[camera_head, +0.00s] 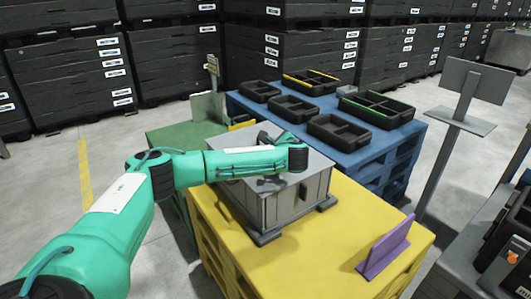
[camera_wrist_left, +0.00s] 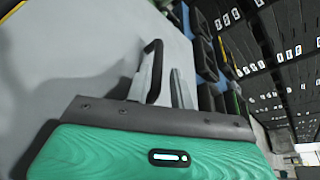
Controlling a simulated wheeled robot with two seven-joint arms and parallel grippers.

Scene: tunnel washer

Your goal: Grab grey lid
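The grey lid (camera_head: 316,160) lies flat on top of the grey box on the yellow pallet. My left arm reaches over it from the left and covers much of its middle. My left gripper (camera_wrist_left: 165,75) is close over the lid, whose pale surface (camera_wrist_left: 75,65) fills the left of the wrist view. Its two fingers stand apart with a gap between them. A dark bent bar (camera_wrist_left: 151,62) shows at the left finger; I cannot tell whether it is the lid's handle or between the fingers. In the head view the fingertips are mostly hidden. My right gripper is out of view.
The yellow pallet (camera_head: 345,225) carries the grey box (camera_head: 285,208) and a purple upright piece (camera_head: 384,250). Behind is a blue pallet (camera_head: 372,160) with several black trays (camera_head: 340,131). A green block (camera_head: 165,138) stands left, a grey stand (camera_head: 450,150) right.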

